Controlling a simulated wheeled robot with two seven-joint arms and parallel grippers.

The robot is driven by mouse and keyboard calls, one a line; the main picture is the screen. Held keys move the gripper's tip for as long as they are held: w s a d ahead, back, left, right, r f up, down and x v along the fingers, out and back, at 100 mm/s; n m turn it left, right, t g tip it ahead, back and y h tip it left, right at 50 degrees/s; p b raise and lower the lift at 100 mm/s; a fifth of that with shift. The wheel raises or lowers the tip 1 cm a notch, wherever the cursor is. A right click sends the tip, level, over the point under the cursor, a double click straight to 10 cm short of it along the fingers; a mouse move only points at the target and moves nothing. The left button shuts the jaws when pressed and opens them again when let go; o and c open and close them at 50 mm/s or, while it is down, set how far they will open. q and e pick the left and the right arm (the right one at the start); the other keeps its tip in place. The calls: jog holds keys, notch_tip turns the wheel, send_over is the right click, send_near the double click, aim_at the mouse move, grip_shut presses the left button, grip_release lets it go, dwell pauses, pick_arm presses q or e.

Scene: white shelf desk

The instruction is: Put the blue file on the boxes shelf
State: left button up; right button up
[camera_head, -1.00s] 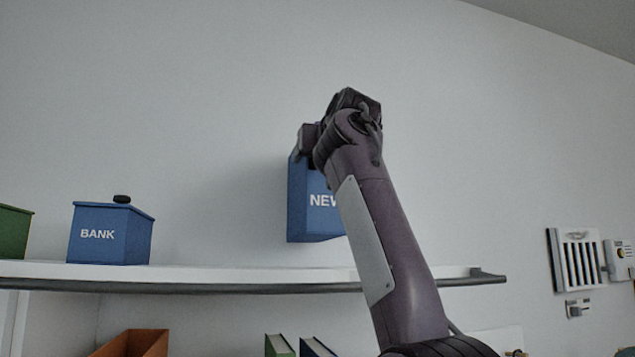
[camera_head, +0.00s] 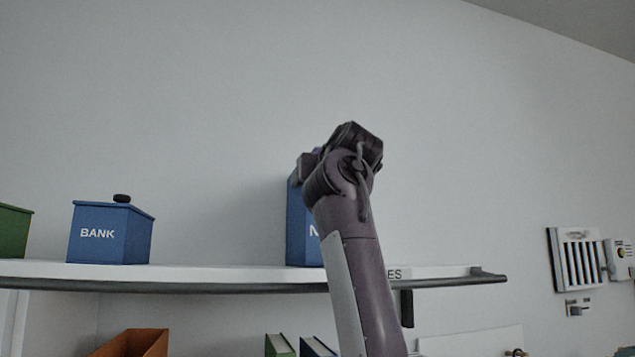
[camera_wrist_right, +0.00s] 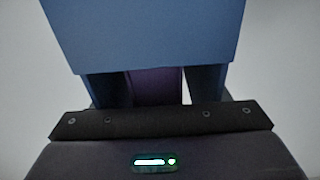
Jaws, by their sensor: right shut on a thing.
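The blue file (camera_head: 303,228) is upright at the upper shelf (camera_head: 220,272), right of the blue BANK box (camera_head: 111,233). Its lower edge is level with the shelf top; I cannot tell whether it touches. My right arm hides most of its front and its lettering. My right gripper (camera_head: 312,160) is at the file's top and shut on it. In the right wrist view the blue file (camera_wrist_right: 145,35) fills the top, between the fingers (camera_wrist_right: 155,85). My left gripper is not in view.
A green box (camera_head: 14,232) stands at the far left of the shelf. An orange holder (camera_head: 135,344) and books (camera_head: 279,346) are below. A shelf label (camera_head: 394,273) shows partly behind my arm. The shelf between BANK and the file is clear.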

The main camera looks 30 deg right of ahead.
jog(key=o, duration=1.6)
jog(key=shift+c, duration=0.2)
jog(key=b+v, duration=0.7)
jog(key=v, duration=0.5)
